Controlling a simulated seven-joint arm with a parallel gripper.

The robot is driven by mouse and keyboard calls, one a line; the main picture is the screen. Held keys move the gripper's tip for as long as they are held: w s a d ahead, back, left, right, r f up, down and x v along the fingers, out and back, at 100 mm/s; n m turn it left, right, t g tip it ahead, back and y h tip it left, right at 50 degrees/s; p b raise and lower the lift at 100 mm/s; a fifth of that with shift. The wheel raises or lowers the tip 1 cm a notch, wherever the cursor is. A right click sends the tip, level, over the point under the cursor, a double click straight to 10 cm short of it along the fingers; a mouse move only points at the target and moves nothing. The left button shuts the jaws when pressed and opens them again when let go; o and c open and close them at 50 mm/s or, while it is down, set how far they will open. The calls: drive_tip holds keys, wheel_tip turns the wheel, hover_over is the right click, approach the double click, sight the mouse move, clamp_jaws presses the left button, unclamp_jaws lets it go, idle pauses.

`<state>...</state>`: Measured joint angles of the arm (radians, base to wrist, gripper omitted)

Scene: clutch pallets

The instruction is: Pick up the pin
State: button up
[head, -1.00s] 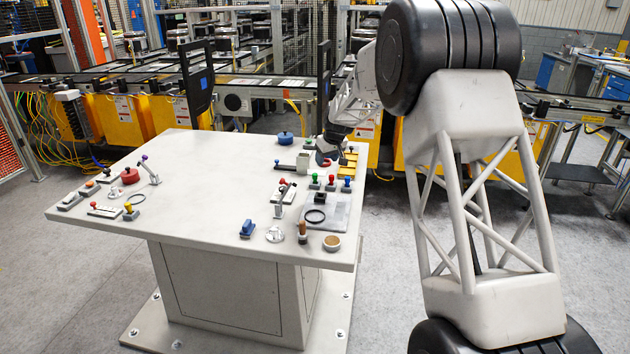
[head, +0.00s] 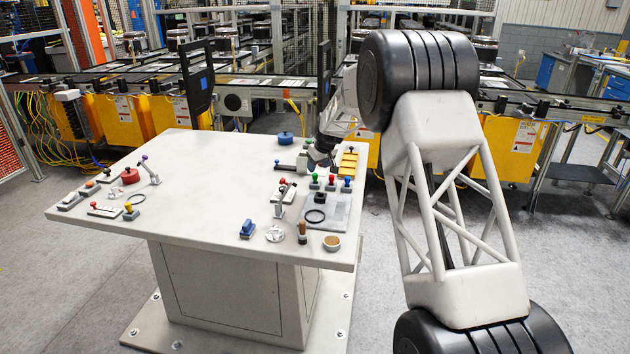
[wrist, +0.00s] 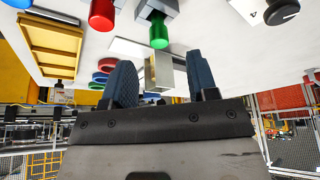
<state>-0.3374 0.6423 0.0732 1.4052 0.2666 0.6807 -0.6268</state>
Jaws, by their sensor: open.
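My gripper (head: 318,158) is over the far right part of the table, beside the yellow tray (head: 347,164). In the wrist view its two dark blue fingers (wrist: 161,82) stand apart, with nothing held between them. A beige-grey block (wrist: 162,72) shows beyond the gap; contact cannot be told. I cannot tell which thing is the pin. Candidates are small knobbed pegs, green (head: 314,180) and blue (head: 347,184), and a brown-handled piece (head: 302,230) near the front edge. A green knob (wrist: 159,32) and a red knob (wrist: 102,12) show in the wrist view.
A blue round pot (head: 285,137) stands at the back. A grey plate (head: 335,204) with a black ring and a tan bowl (head: 332,243) lie front right. A red pot (head: 130,175) and several small fixtures stand at left. The table's middle (head: 215,185) is clear.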

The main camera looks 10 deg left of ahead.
sight(315, 174)
drive_tip(key=shift+w+a+f, duration=0.15)
drive_tip(key=shift+f, duration=0.35)
drive_tip(key=shift+f, duration=0.1)
drive_tip(key=shift+x, duration=2.55)
clamp_jaws()
drive_tip(key=shift+r, duration=0.2)
